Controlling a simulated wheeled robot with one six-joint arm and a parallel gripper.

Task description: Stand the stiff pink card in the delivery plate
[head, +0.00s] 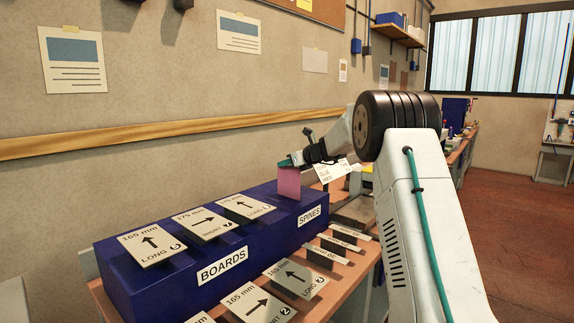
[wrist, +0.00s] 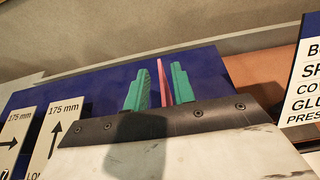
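The stiff pink card (head: 288,182) stands upright at the SPINES end of the blue box (head: 262,232); its lower edge meets the box top. My gripper (head: 289,163) is at the card's upper part. In the wrist view the card (wrist: 162,82) shows as a thin pink strip between the two green fingers (wrist: 160,88). Narrow gaps show on both sides of it, so the gripper looks open around the card. I cannot pick out the delivery plate in either view.
Grey boards marked with arrows, such as the LONG board (head: 246,207), lie on the box's BOARDS part. More boards (head: 295,277) lie on the wooden bench in front. A white printed sign (head: 331,172) stands just behind the gripper. A wall runs along the left.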

